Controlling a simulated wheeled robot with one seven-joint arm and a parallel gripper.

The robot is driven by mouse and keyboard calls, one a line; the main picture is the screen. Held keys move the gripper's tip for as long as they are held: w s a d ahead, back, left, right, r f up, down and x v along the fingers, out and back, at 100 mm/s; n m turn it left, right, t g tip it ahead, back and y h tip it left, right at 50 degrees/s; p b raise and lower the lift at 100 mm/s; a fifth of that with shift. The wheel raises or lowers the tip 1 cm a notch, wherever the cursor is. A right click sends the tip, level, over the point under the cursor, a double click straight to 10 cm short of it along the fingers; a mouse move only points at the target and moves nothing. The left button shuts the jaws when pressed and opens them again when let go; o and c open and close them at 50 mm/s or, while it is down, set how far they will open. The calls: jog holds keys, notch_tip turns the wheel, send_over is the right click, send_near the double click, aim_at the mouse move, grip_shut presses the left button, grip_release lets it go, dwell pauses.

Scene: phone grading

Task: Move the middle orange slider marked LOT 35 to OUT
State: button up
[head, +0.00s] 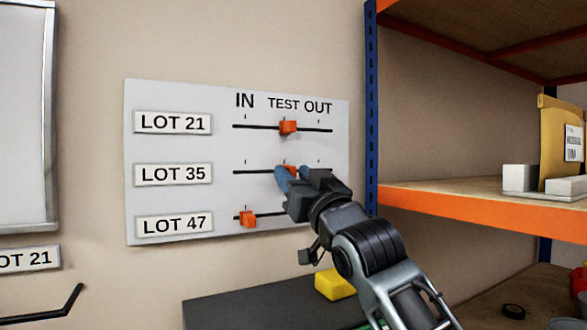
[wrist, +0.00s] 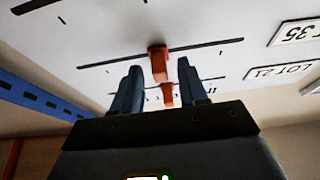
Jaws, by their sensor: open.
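The panel (head: 180,100) on the wall has slots headed IN, TEST and OUT. The LOT 35 orange slider (head: 291,168) is on the middle slot near TEST, partly hidden by my gripper (head: 293,176). In the wrist view, which is turned upside down, this slider (wrist: 158,63) stands between the tips of my open gripper (wrist: 160,66), with a gap on each side. The LOT 21 slider (head: 288,127) is at TEST; it also shows beyond in the wrist view (wrist: 167,96). The LOT 47 slider (head: 248,219) is at IN.
A blue and orange shelf rack (head: 372,110) stands just right of the panel. A yellow block (head: 336,284) lies on a dark surface (head: 235,300) below. A whiteboard (head: 28,120) and a black hook (head: 55,304) are at the left.

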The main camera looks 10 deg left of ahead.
jog(key=shift+w+a+r, duration=0.2)
jog(key=shift+w+a, duration=0.05)
jog(key=shift+w, duration=0.15)
grip_shut()
jog(key=shift+d, duration=0.1)
dwell(0.4)
